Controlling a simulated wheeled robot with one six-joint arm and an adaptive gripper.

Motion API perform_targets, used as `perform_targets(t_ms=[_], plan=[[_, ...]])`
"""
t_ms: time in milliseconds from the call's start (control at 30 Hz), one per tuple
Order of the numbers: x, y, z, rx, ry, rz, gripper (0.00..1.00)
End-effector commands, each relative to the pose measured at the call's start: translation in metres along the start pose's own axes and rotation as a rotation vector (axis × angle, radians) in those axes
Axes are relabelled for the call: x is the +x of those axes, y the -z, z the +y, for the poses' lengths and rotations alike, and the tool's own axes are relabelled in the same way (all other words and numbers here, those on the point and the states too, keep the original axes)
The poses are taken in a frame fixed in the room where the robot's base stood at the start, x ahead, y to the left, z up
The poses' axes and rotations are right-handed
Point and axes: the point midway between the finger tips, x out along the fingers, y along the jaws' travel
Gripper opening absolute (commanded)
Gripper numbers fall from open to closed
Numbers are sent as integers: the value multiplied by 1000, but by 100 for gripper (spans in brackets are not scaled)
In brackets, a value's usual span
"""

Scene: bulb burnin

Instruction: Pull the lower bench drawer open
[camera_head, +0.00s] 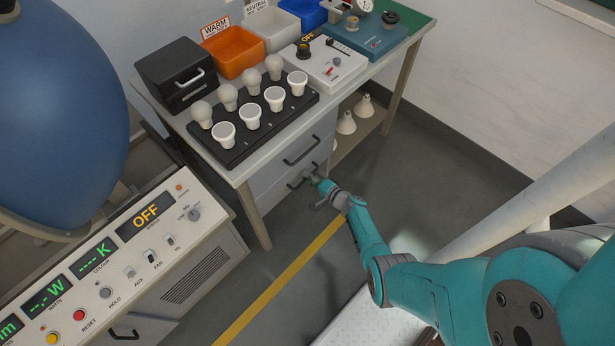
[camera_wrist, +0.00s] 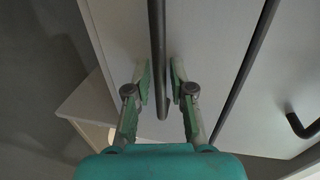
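The bench has two stacked drawers; the lower drawer (camera_head: 272,193) has a dark bar handle (camera_head: 296,184). Its front looks level with the upper drawer in the head view. My gripper (camera_head: 314,181) is at the right end of this handle. In the wrist view, the handle (camera_wrist: 158,60) runs between the two fingers of my gripper (camera_wrist: 160,84). The fingers are apart, one on each side of the bar, with small gaps showing. The head view does not show the fingertips clearly.
The upper drawer handle (camera_head: 302,151) is just above; its end shows in the wrist view (camera_wrist: 299,126). A black bulb rack (camera_head: 262,128) stands on the bench top. White cone-shaped lamps (camera_head: 346,123) sit on the shelf right of the drawers. The floor before the drawers is clear.

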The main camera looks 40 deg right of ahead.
Motion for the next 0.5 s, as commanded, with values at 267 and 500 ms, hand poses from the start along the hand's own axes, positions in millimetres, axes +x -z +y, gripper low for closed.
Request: perform_targets(t_ms=[267, 500], plan=[[4, 0, 0, 1, 0, 0, 22], [4, 0, 0, 1, 0, 0, 0]])
